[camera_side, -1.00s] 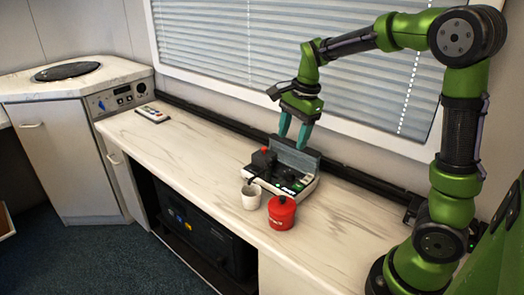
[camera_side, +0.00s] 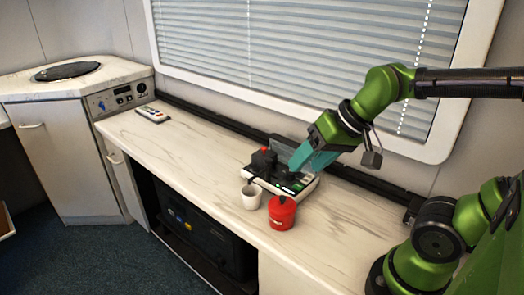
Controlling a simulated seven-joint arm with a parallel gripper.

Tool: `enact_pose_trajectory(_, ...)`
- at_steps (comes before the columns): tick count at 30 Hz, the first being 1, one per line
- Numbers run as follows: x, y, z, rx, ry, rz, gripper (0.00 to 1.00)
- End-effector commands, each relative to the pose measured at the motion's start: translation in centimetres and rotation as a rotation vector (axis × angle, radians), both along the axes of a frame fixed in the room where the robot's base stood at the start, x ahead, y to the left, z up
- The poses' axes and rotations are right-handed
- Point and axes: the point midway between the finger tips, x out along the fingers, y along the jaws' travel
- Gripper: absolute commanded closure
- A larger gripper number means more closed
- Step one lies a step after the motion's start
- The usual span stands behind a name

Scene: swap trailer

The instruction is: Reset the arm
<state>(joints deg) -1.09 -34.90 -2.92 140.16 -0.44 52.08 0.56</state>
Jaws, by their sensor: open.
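My gripper (camera_side: 303,163) has teal fingers and points down and to the left. It is open and nothing shows between its fingers. It hangs over the right rear part of a small device (camera_side: 262,180) with a raised grey lid, black controls and a red knob. The fingers hide part of the device and its lid; I cannot tell whether they touch it. My green arm reaches in from the right.
A white cup (camera_side: 251,198) and a red lidded canister (camera_side: 281,213) stand in front of the device on the marbled counter (camera_side: 185,160). A remote (camera_side: 152,114) lies at the far left end. A window with blinds (camera_side: 300,60) is behind. The counter's left middle is clear.

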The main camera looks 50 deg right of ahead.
Motion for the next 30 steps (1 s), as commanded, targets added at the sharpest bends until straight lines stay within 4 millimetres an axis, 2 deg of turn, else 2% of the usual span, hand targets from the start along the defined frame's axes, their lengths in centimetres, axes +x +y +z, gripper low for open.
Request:
enact_pose_trajectory(6, -0.9, 0.5, 0.1, -0.018, -0.033, 0.023, 0.43)
enact_pose_trajectory(16, -1.0, 0.5, 0.1, -0.019, -0.036, 0.024, 0.43)
enact_pose_trajectory(22, -1.8, 0.7, 1.3, -0.033, -0.099, 0.028, 0.43)
enact_pose_trajectory(30, -1.8, 0.8, 1.2, -0.032, -0.097, 0.029, 0.43)
